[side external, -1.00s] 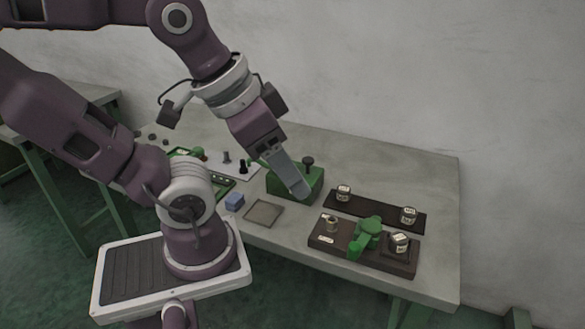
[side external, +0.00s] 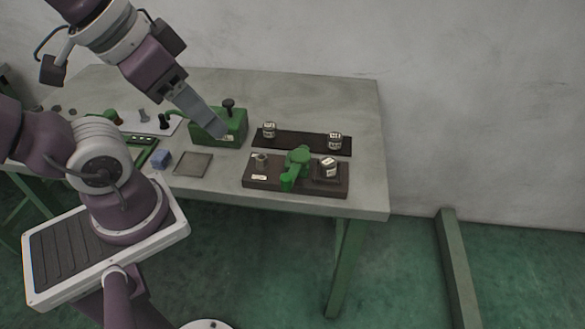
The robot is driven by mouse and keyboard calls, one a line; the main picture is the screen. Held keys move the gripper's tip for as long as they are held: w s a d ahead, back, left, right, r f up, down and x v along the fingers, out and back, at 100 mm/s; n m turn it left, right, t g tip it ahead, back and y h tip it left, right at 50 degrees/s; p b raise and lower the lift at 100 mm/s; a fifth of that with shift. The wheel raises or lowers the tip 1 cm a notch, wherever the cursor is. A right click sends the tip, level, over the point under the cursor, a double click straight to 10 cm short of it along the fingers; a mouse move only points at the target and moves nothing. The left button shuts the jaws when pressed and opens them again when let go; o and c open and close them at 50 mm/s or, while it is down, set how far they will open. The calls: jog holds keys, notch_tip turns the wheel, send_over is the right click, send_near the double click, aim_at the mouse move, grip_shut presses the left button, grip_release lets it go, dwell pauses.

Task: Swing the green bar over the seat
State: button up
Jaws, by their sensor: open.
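The green bar (side external: 296,168) lies on a dark brown base (side external: 262,184) at the front right of the table. It runs roughly from back to front, between a small post on the left and the seat on the right. The seat (side external: 344,179) is a dark square block holding a small labelled cylinder (side external: 329,167). The bar is beside the seat, not over it. My gripper (side external: 226,137) is open, pointing down to the right in front of the green box, left of the base. I see its fingers edge-on and cannot see anything between them.
A green box (side external: 205,131) with a black knob stands behind my gripper. A dark strip (side external: 300,142) with two labelled cylinders lies behind the base. A blue block (side external: 161,160) and a flat square plate (side external: 193,164) lie to the left. The table's right end is clear.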

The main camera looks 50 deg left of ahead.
jog(key=w+a+r+t+y, duration=0.1)
jog(key=w+a, duration=0.1)
jog(key=w+a+m+y, duration=0.1)
jog(key=w+a, duration=0.2)
jog(key=w+a+r+m+t+y, duration=0.1)
jog(key=w+a, duration=0.1)
jog(key=w, duration=0.1)
jog(key=shift+w+a+r+t, duration=0.2)
jog(key=shift+a+r+t, duration=0.1)
jog(key=shift+a, duration=0.05)
grip_shut()
jog(key=w+a+r+m+t+h, duration=0.1)
jog(key=w+a+m+t, duration=0.1)
jog(key=w+m, duration=0.35)
jog(key=w+a+r+m+t, duration=0.2)
jog(key=w+m, duration=0.3)
jog(key=w, duration=0.2)
jog(key=s+d+f+m+g+h, duration=0.25)
jog(key=f+m+g+h, duration=0.35)
jog(key=f+m, duration=0.45)
jog(key=s+f+m+g+h, duration=0.2)
jog(key=s+f+m+g, duration=0.1)
jog(key=s, duration=0.7)
jog(key=f+g, duration=0.1)
jog(key=g, duration=0.1)
jog(key=shift+s+a+f+g+h, duration=0.25)
jog(key=shift+a+f+g+h, duration=0.05)
jog(key=shift+g+h, duration=0.1)
